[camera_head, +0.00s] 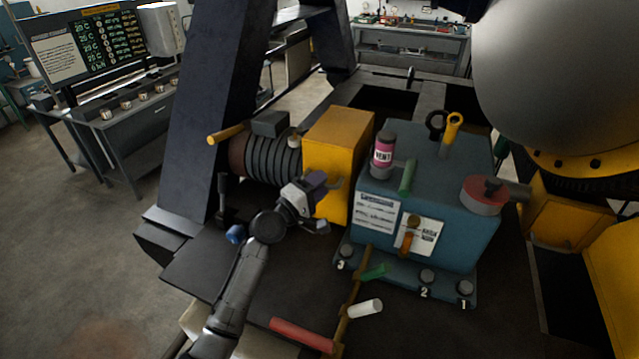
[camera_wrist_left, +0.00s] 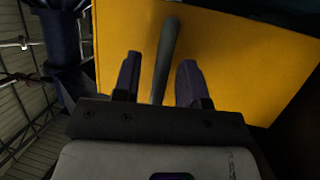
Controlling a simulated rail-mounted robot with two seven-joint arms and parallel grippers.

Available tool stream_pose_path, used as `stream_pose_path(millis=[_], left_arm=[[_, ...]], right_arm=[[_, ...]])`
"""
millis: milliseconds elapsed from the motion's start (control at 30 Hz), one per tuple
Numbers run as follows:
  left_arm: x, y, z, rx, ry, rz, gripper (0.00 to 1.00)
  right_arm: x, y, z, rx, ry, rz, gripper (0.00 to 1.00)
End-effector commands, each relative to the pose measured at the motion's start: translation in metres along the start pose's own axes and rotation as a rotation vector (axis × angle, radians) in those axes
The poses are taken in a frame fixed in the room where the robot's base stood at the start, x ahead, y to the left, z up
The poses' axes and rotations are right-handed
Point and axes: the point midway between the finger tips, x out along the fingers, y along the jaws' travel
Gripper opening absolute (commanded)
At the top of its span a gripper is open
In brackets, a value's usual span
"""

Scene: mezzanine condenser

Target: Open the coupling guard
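The coupling guard is a yellow box (camera_head: 338,140) between the dark ribbed motor and the blue pump housing. It sits level and looks closed. My left gripper (camera_head: 320,198) is at its front face. A grey bar-shaped handle (camera_wrist_left: 166,55) stands between the two dark purple fingers of my left gripper (camera_wrist_left: 158,80). The fingers are apart, with a gap visible between the left finger and the handle. The right gripper is not in view.
The blue housing (camera_head: 455,185) stands right of the guard, carrying a pink-labelled canister (camera_head: 383,155) and a red knob (camera_head: 485,195). The ribbed motor (camera_head: 272,160) is to the left. A brown pipe with coloured levers runs in front. A dark sloping beam (camera_head: 225,90) rises behind.

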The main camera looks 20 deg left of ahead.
Motion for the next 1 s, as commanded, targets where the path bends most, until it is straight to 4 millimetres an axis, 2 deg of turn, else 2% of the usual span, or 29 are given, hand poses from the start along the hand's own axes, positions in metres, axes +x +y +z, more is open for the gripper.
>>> stream_pose_path(millis=[367, 767, 1000], left_arm=[[0.0030, -0.0003, 0.0001, -0.001, 0.000, 0.000, 0.39], [0.0028, -0.0004, 0.0000, -0.001, 0.000, -0.001, 0.00], [0.0028, -0.0003, 0.0000, -0.001, 0.000, -0.001, 0.00]], right_arm=[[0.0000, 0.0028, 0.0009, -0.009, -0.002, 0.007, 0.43], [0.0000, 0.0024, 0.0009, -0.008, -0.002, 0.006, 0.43], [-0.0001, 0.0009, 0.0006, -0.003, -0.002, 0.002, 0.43]])
